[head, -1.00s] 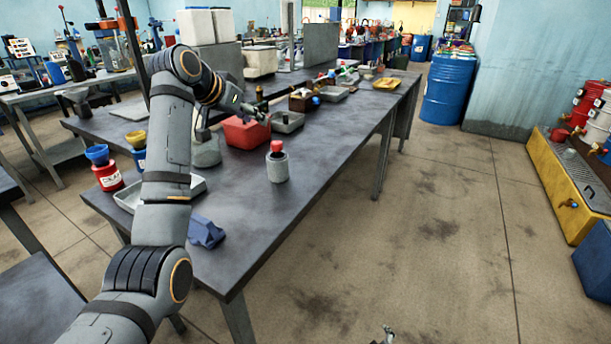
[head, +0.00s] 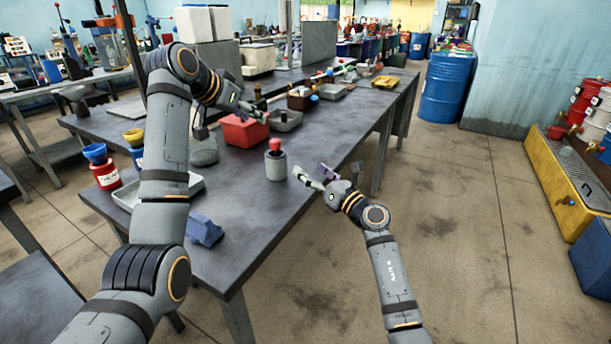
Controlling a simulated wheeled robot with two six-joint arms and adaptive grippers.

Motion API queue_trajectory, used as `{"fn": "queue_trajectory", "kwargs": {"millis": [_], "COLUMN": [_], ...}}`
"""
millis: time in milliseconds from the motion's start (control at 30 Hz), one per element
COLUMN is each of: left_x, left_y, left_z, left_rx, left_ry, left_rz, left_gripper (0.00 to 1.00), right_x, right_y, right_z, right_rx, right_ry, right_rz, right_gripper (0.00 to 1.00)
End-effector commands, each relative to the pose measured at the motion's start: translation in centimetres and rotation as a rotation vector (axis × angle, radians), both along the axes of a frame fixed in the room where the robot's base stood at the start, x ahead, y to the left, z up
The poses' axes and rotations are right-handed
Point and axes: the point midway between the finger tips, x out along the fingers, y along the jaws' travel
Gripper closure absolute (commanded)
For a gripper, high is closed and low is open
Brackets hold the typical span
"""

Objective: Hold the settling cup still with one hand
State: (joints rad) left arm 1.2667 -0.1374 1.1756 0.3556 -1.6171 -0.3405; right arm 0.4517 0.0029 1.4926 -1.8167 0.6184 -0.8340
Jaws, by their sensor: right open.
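A light grey cup (head: 276,169) with a red knob-like top (head: 275,146) stands upright on the dark table, near its right edge. I cannot tell for certain that it is the settling cup. My right gripper (head: 311,172) is open and empty just to the right of this cup, fingers toward it, apart from it.
A blue cloth (head: 205,231) lies at the table's near end. A pale tray (head: 127,196) is partly behind my left arm. Blue and red pots (head: 106,175) stand at the left edge. A grey tray (head: 286,121) sits behind the cup. The near right tabletop is clear.

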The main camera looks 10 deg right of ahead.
Motion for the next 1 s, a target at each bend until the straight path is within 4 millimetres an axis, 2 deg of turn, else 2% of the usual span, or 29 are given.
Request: {"fn": "queue_trajectory", "kwargs": {"millis": [100,200,433,567,800,1000], "left_x": [0.0,0.0,0.0,0.0,0.0,0.0], "left_y": [0.0,0.0,0.0,0.0,0.0,0.0], "left_z": [0.0,0.0,0.0,0.0,0.0,0.0], "left_rx": [0.000,0.000,0.000,0.000,0.000,0.000], "left_ry": [0.000,0.000,0.000,0.000,0.000,0.000], "left_rz": [0.000,0.000,0.000,0.000,0.000,0.000], "left_gripper": [0.62,0.62,0.62,0.62,0.62,0.62], "right_x": [-0.2,-0.3,0.0,1.5,5.4,7.2], "right_y": [1.3,1.7,2.1,3.4,6.6,8.1], "right_z": [-0.3,-0.8,-0.9,-0.8,-0.8,-0.9], "right_rx": [-0.230,-0.330,-0.358,-0.354,-0.352,-0.354], "right_ry": [-0.049,-0.062,-0.066,-0.065,-0.064,-0.063], "right_rz": [0.040,0.058,0.063,0.065,0.065,0.064], "right_gripper": [0.15,0.15,0.15,0.15,0.15,0.15]}}
